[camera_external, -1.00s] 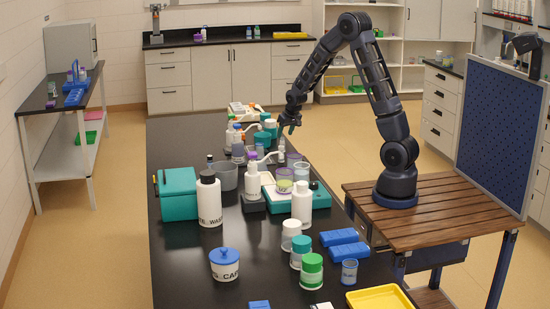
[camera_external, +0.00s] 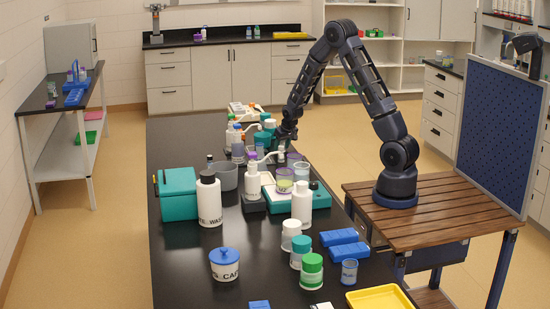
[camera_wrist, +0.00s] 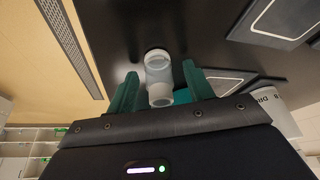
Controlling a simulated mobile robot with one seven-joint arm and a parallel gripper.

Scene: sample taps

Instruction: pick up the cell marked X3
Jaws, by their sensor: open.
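My gripper (camera_wrist: 161,88) shows in the wrist view with its two green fingers apart. A clear, pale cylindrical cell (camera_wrist: 158,70) stands on the black bench, in line with the gap between the fingers. I cannot tell whether the fingers touch it, and no X3 mark can be read on it. In the external view my gripper (camera_external: 284,140) is low at the right edge of the bench's far part, beside a cluster of small vessels. The cell cannot be picked out there.
A teal piece (camera_wrist: 182,96) lies just behind the cell, and a white lettered container (camera_wrist: 272,106) stands to the right in the wrist view. Nearer on the bench (camera_external: 180,268) are a white waste bottle (camera_external: 209,200), a teal box (camera_external: 177,194) and blue blocks (camera_external: 344,243).

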